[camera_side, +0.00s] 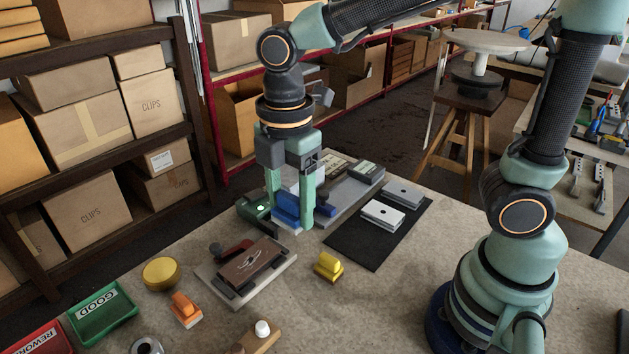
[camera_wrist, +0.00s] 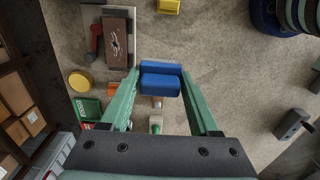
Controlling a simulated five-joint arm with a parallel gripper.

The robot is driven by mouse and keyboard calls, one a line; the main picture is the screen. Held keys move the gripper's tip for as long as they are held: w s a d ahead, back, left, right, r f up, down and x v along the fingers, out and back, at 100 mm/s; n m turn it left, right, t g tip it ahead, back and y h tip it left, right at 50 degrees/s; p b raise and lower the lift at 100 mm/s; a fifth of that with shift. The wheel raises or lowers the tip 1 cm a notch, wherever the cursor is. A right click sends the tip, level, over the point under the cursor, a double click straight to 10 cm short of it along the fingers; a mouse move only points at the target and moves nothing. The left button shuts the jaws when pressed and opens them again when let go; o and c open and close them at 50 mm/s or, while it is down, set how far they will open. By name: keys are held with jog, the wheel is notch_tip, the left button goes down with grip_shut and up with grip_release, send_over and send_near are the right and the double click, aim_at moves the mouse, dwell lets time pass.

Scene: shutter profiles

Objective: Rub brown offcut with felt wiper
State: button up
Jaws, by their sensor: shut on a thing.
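The brown offcut (camera_side: 250,266) lies flat on a pale plate (camera_side: 225,294), with a dark red clamp lever at its side. A white scribbled mark shows on its top face. The offcut also shows at the upper left of the wrist view (camera_wrist: 117,44). My gripper (camera_side: 289,220) is shut on a blue block with a raised grip (camera_side: 286,205), which I take for the felt wiper. In the wrist view the blue wiper (camera_wrist: 160,80) sits between the fingertips. It is beyond the offcut in the side view, apart from it. Its underside is hidden.
A yellow block (camera_side: 328,266), an orange block (camera_side: 186,310) and a round yellow tin (camera_side: 160,274) stand around the plate. A green GOOD tray (camera_side: 104,313) is at front left. A black mat (camera_side: 372,246) with grey pieces is to the right.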

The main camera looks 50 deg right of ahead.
send_over(265, 248)
notch_tip(265, 248, down, 7)
jog(key=f, duration=0.1)
jog(key=shift+a+f, duration=0.1)
jog(key=shift+f, duration=3.3)
jog(key=shift+a+f, duration=0.55)
jog(key=shift+a, duration=0.05)
jog(key=shift+c, duration=0.6)
jog(key=shift+a, duration=3.1)
jog(key=shift+d, duration=3.55)
jog(key=shift+d+r, duration=0.1)
jog(key=shift+d, duration=0.1)
notch_tip(265, 248, up, 8)
